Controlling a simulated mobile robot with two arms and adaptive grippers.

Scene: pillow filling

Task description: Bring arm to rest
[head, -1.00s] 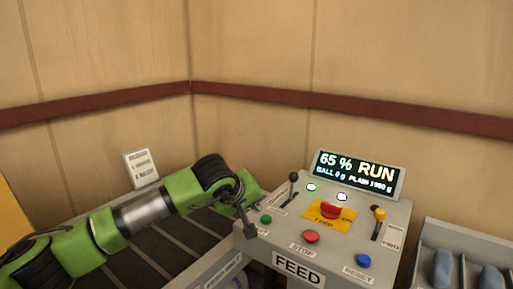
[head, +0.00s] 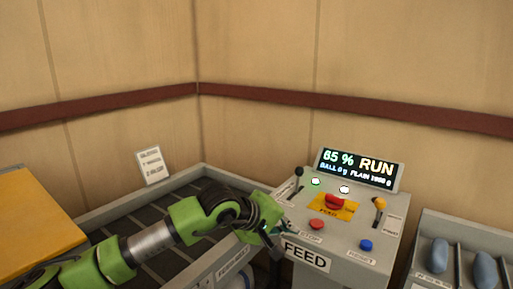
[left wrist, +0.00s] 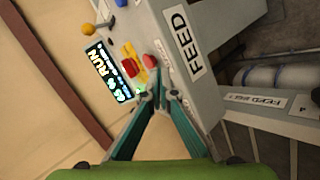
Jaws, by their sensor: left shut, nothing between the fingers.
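My left arm comes in from the left in the head view. Its gripper (head: 284,231) is at the front left corner of the FEED control panel (head: 350,228), in front of the panel's edge. In the left wrist view the two fingers (left wrist: 157,98) come together at their tips with nothing between them. The panel fills the upper middle of that view. I cannot tell whether the fingertips touch the panel. My right gripper is not in view.
The panel carries a lit display (head: 357,168) reading 65 % RUN, a red button (head: 317,224), a blue button (head: 366,245) and a black-knobbed lever (head: 299,172). A grey tray with blue-grey rolls (head: 439,254) stands at right. A yellow surface (head: 35,222) is at left.

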